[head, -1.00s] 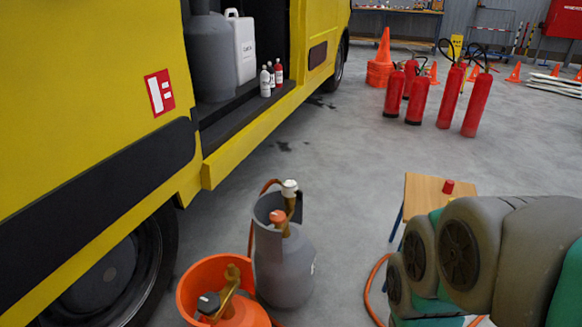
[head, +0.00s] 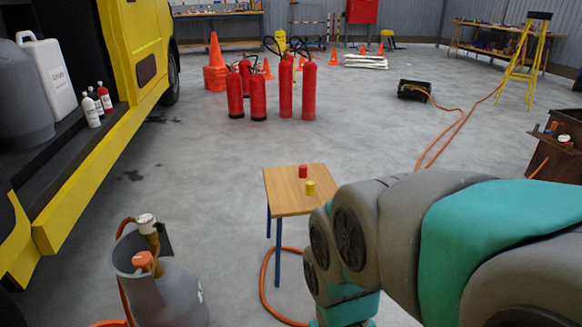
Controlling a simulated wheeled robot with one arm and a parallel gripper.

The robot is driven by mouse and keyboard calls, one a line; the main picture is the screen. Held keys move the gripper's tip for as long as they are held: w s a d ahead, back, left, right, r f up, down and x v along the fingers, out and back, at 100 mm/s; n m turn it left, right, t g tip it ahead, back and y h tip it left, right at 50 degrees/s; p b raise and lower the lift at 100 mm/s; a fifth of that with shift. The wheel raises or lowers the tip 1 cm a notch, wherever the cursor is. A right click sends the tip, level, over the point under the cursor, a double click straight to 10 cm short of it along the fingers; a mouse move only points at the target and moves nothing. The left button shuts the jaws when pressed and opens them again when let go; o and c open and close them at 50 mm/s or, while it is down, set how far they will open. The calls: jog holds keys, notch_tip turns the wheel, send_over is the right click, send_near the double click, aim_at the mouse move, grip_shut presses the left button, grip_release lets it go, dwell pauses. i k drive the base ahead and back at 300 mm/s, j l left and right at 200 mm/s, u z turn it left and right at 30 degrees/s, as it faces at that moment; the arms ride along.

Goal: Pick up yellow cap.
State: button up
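The yellow cap (head: 310,188) is small and round and stands on a small wooden table (head: 283,205) with blue legs, near the table's right side. A red cap (head: 303,171) stands just behind it on the same table. My arm reaches in from the right, and its grey and green links are in front of and to the right of the table. My gripper is not in view, so I cannot see its fingers or whether it holds anything.
A grey gas cylinder (head: 160,280) stands at the lower left, with an orange hose on the floor by the table. Red extinguishers (head: 308,90) and an orange cone (head: 216,65) stand behind. A yellow truck (head: 85,180) borders the left. Open floor lies beyond the table.

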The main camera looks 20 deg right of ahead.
aim_at(310, 184)
jog(key=z, duration=0.45)
jog(key=u, duration=2.15)
jog(key=z, duration=2.2)
jog(key=i+j+z, duration=0.85)
jog(key=k+j, duration=0.05)
jog(key=k, duration=0.05)
